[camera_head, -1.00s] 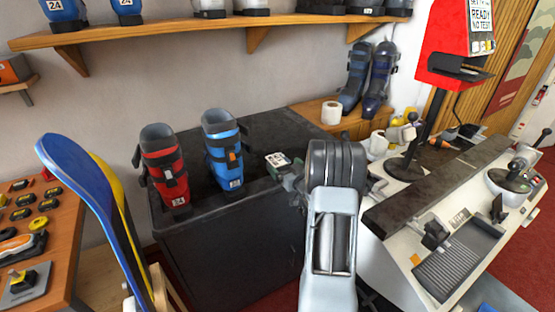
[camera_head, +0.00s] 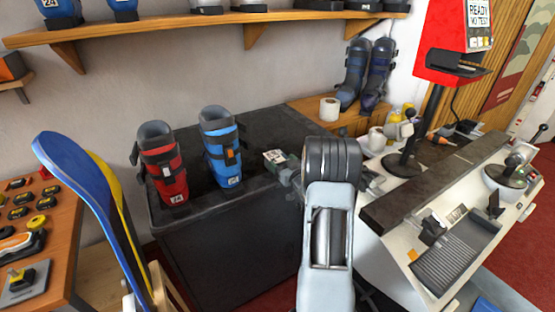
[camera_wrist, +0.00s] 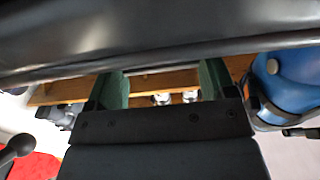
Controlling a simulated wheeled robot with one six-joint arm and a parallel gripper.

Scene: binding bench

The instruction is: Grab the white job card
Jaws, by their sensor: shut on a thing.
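The white job card (camera_head: 274,157), with dark print, shows in the head view at the tip of my gripper (camera_head: 283,163), over the right part of the dark counter. My gripper is shut on the card. In the wrist view the two green fingers (camera_wrist: 161,82) stand apart, with a thin pale edge between them that looks like the card seen edge-on. My forearm hides part of the gripper in the head view. I cannot tell whether the card touches the counter.
A red ski boot (camera_head: 163,165) and a blue ski boot (camera_head: 221,147) stand on the dark counter (camera_head: 262,122) left of the card. A white roll (camera_head: 329,108) sits on the wooden bench behind. A red machine (camera_head: 451,45) on a stand is to the right.

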